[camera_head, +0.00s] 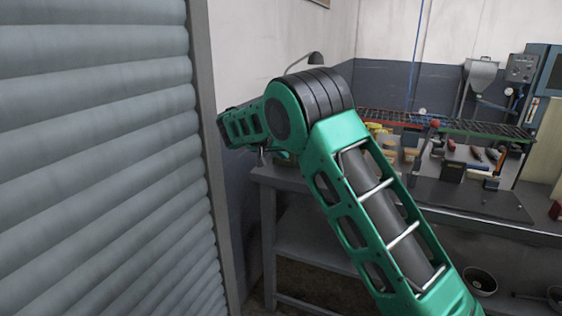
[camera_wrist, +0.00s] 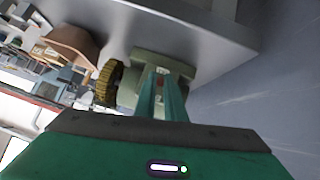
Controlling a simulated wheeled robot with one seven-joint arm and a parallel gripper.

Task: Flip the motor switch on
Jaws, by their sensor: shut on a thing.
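In the wrist view, the two teal fingers of my gripper (camera_wrist: 162,88) reach to a pale green housing (camera_wrist: 150,62) with a ridged, yellow-brown wheel (camera_wrist: 108,84) on its left side. In the head view, my green arm bends at the elbow and points left.
A grey ribbed shutter (camera_head: 100,150) fills the head view's left side. A grey workbench (camera_head: 300,182) stands behind my arm. A crowded tool bench (camera_head: 475,200) is at right, with a control box (camera_head: 521,68) on the wall. In the wrist view, a grey surface (camera_wrist: 160,30) lies just beyond the housing.

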